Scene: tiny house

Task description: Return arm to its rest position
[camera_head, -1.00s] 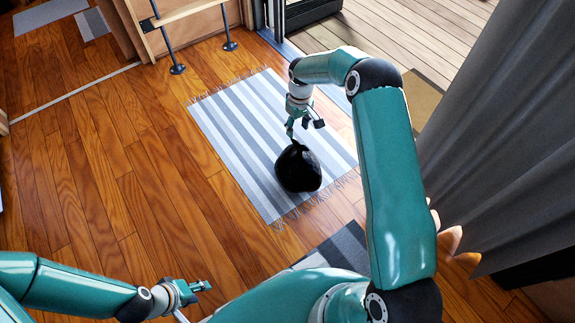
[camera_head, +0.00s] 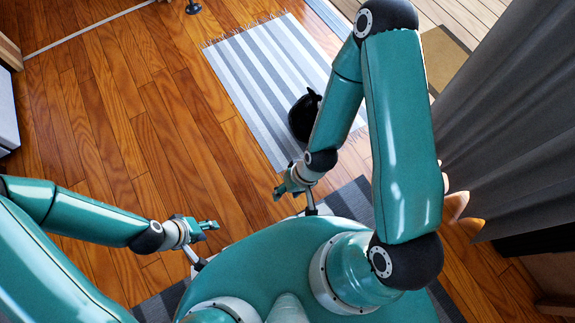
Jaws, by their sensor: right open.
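My right arm is folded back, with the right gripper (camera_head: 288,190) low in front of my body, open and empty. It is apart from the black bag (camera_head: 303,115), which sits on the striped rug and is partly hidden behind my right forearm. My left gripper (camera_head: 208,227) is to the left of my body, at about the same height in the picture. Nothing shows between its fingers, and their opening is too small to make out.
The striped rug (camera_head: 255,75) lies on the wooden floor (camera_head: 120,130). A grey curtain (camera_head: 510,110) hangs close at the right. A brown mat (camera_head: 443,58) lies on the deck beyond the doorway. The floor at left is clear.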

